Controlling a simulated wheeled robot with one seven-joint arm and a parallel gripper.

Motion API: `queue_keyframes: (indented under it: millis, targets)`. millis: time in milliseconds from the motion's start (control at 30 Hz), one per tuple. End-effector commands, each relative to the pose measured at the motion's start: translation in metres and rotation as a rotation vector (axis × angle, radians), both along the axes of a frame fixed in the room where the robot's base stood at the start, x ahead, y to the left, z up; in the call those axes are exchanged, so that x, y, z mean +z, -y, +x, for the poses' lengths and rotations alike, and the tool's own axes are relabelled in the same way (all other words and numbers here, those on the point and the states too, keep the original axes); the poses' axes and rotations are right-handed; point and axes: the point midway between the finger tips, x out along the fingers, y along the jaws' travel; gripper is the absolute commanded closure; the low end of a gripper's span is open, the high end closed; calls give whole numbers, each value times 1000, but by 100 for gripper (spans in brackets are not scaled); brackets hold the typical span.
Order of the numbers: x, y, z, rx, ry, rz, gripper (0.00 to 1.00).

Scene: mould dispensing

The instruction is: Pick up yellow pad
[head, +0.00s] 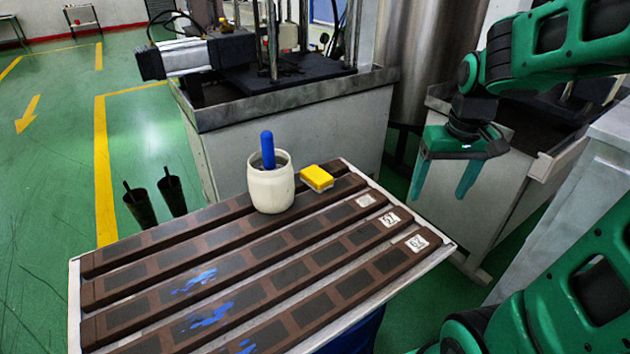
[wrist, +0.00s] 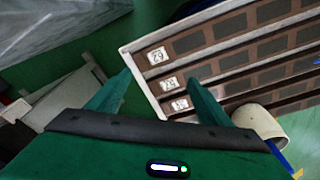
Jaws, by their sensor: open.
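The yellow pad (head: 316,178) is a small block lying near the far edge of the tray table, just right of a white jar. My gripper (head: 442,190) is open and empty, pointing down beyond the table's right end, to the right of the pad and apart from it. In the wrist view its two green fingers (wrist: 158,78) are spread, with the table's corner close by. A small yellowish patch shows at the lower right edge of the wrist view, but I cannot tell whether it is the pad.
The white jar (head: 270,189) holds a blue handle (head: 267,150) standing upright; the jar also shows in the wrist view (wrist: 262,120). The tray table (head: 449,243) has dark brown rails, several white printed tags and blue smears. A grey machine cabinet (head: 300,135) stands behind it.

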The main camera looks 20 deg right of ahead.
Motion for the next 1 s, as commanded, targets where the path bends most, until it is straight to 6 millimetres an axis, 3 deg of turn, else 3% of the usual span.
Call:
queue_keyframes:
  millis: [33, 100, 300, 500, 700, 1000]
  targets:
    - [-3, -5, 29, 56, 13, -5, 27]
    - [-7, -15, 69, 137, 44, -11, 27]
    - [-29, -58, 175, 360, 131, -11, 27]
    - [-58, -112, 257, 543, 214, 7, 27]
    - [-76, -148, 298, 642, 266, 25, 27]
    - [-109, -161, 316, 664, 274, 29, 27]
